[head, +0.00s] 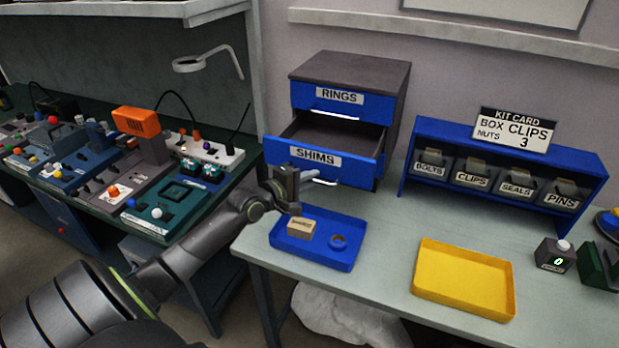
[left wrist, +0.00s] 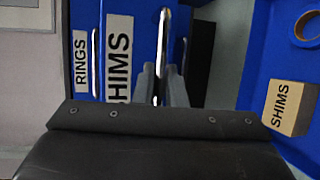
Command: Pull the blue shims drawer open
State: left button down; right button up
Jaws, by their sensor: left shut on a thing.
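The blue shims drawer (head: 345,166) stands pulled out of the cabinet, below the shut rings drawer (head: 360,103). Its grey inside shows and looks empty in the part I can see. My left gripper (head: 297,182) is at the left end of the drawer's silver handle (head: 325,182). In the left wrist view, my left gripper's fingers (left wrist: 161,88) are on either side of the silver handle (left wrist: 162,50), shut on it. The SHIMS label (left wrist: 118,55) shows beside them. My right gripper is in neither view.
A blue tray (head: 285,247) below the drawer holds a small SHIMS box (head: 300,228) and a blue ring (head: 338,242). A yellow tray (head: 425,285) and a blue bin rack (head: 500,142) stand to the right. The bench between is clear.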

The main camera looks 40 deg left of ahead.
pick_arm(q)
jog(key=c, duration=1.5)
grip_release()
jog(key=p+v, duration=0.7)
jog(key=v, duration=1)
jog(key=shift+s+p, duration=0.2)
jog(key=shift+p, duration=0.1)
